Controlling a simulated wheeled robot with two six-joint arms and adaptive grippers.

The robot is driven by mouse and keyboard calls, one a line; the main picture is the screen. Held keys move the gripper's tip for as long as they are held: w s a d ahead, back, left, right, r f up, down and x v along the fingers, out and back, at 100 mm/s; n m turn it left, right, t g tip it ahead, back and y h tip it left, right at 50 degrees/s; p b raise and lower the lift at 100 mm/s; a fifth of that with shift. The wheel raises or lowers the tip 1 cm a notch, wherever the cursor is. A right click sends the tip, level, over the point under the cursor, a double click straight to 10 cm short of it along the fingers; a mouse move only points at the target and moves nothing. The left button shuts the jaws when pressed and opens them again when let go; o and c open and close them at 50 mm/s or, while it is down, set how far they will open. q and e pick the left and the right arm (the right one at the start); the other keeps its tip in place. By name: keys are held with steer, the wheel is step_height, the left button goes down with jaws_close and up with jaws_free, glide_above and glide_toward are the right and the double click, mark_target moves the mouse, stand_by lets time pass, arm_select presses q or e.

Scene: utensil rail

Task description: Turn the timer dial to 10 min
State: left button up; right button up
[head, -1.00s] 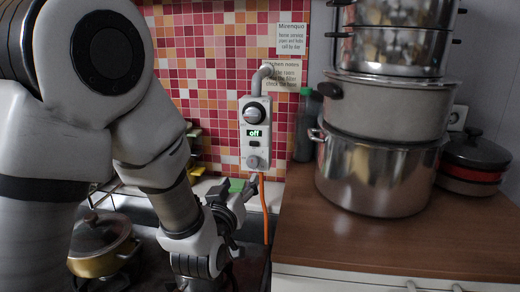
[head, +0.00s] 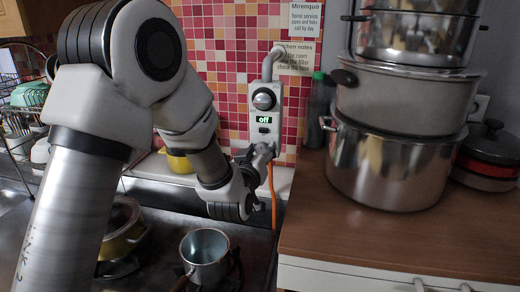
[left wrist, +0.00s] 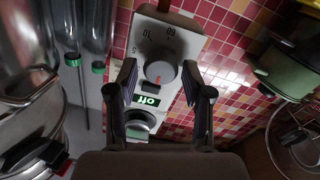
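The timer is a light grey wall box (head: 257,115) on the tiled wall. Its round dial (head: 264,98) is silver with a dark ring, and the green display (head: 265,120) below it reads "off". In the left wrist view the dial (left wrist: 159,70) has a red mark and numbers around it, and sits between and beyond my fingertips. My left gripper (head: 256,155) is in front of the lower part of the box in the head view. In the left wrist view the left gripper (left wrist: 159,80) is open, with nothing between its fingers. My right gripper is not in view.
Stacked steel pots (head: 392,165) stand on the brown counter (head: 345,235) to the right, beside a green-capped bottle (head: 318,110). A small saucepan (head: 205,252) and a lidded yellow pot (head: 122,235) are on the stove below my left arm. An orange cable (head: 273,195) hangs below the box.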

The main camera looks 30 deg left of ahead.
arm_select(q)
jaws_close()
